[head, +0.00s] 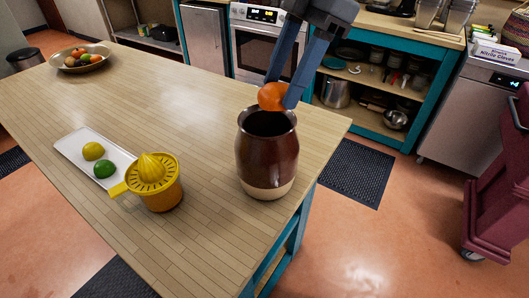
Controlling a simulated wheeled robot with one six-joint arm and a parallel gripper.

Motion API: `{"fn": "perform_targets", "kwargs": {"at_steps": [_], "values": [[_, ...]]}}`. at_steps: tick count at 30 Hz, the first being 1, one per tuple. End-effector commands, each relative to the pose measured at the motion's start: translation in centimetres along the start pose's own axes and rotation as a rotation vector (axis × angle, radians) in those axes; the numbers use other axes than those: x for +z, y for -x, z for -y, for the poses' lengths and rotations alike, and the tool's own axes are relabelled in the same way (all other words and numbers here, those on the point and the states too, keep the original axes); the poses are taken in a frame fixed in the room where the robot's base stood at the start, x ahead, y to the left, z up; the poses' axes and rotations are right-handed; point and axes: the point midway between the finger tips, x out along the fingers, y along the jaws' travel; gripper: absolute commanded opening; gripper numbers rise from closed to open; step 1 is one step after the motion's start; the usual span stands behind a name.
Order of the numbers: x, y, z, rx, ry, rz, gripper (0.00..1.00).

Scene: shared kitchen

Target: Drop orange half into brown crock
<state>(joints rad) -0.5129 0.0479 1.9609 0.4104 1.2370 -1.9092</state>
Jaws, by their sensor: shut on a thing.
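My gripper (277,99) reaches down from the top and is shut on the orange half (271,96). The orange half shows as a bright orange rounded shape between the two fingers. It is at the mouth of the brown crock, over its far rim in the picture; the exact height above the opening is hard to tell. The brown crock (267,156) is glossy dark brown with a pale base and a dark open mouth. It stands upright on the wooden island top near its right edge. The inside of the crock is too dark to see.
A yellow citrus juicer (160,190) stands left of the crock. A white tray (70,150) holds a lemon (93,151) and a lime (103,169). A fruit bowl (104,49) sits at the far left. The wooden top (185,95) between them is clear.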

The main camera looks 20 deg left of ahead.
Motion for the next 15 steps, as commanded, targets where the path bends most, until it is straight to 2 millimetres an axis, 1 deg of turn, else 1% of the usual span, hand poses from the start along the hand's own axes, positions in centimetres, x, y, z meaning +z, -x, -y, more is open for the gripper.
{"fn": "perform_targets", "kwargs": {"at_steps": [5,6,8,9,10,15], "values": [[-0.03,0.03,0.0,0.001,0.0,0.0,0.29],[-0.02,0.04,0.0,0.001,0.0,0.0,0.54],[-0.02,0.04,-0.01,0.001,0.0,0.0,0.64],[-0.02,0.04,-0.01,0.001,0.0,0.0,0.71],[-0.02,0.04,-0.01,0.001,0.0,0.0,0.74],[-0.01,0.03,-0.01,0.001,0.0,0.0,0.74]]}}
